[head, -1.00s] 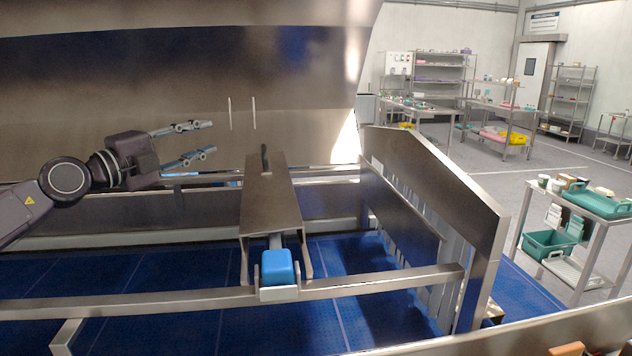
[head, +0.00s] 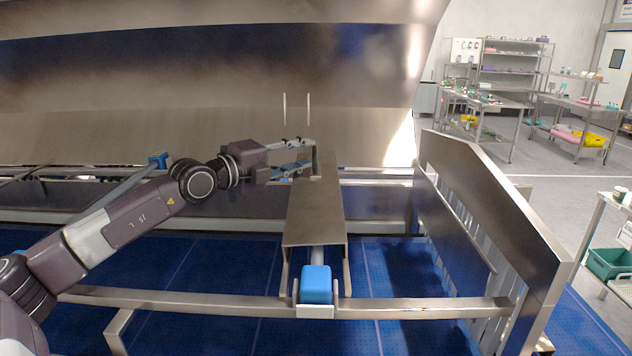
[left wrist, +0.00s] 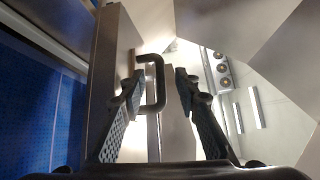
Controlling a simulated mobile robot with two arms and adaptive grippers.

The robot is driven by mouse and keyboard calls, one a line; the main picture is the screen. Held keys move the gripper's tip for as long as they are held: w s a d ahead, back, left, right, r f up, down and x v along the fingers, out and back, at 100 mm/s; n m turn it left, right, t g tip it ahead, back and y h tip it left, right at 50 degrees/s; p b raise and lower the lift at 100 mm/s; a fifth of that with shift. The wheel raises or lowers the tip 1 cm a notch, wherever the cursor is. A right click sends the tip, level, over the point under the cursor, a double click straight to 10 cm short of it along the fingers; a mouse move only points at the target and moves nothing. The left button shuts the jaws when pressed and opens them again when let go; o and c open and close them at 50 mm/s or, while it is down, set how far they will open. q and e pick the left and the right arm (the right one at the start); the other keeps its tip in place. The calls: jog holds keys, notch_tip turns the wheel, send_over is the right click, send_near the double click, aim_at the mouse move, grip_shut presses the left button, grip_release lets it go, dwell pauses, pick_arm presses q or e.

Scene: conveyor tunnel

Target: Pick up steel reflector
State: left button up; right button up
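The steel reflector (head: 315,215) is a long bent metal cover lying across the rails above the blue belt. A dark handle (left wrist: 155,72) stands up from its far end; the reflector also fills part of the left wrist view (left wrist: 108,60). My left gripper (head: 312,162) is at that handle, with its fingers spread. In the left wrist view the fingers (left wrist: 159,80) are open on either side of the handle. The handle is close to the left finger, with a gap to the right one. I cannot tell whether they touch. My right gripper is not in view.
A blue block (head: 316,285) is on the front rail (head: 420,308) below the reflector. A slanted steel side panel (head: 500,205) rises to the right. The curved steel tunnel wall (head: 200,95) stands behind. The blue belt (head: 200,265) is clear on the left.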

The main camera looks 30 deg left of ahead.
aim_at(314, 149)
pick_arm(q)
jog(key=p+x, duration=0.2)
jog(key=x, duration=0.1)
jog(key=shift+d+r, duration=0.15)
jog(key=shift+d, duration=0.1)
jog(key=shift+w+d, duration=0.1)
jog(key=shift+w, duration=0.2)
jog(key=shift+w+f, duration=0.1)
jog(key=shift+f, duration=0.2)
jog(key=shift+c, duration=0.8)
grip_shut()
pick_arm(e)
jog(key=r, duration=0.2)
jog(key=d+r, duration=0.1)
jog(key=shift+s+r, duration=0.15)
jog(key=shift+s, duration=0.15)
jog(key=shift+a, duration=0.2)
pick_arm(q)
jog(key=shift+r, duration=0.2)
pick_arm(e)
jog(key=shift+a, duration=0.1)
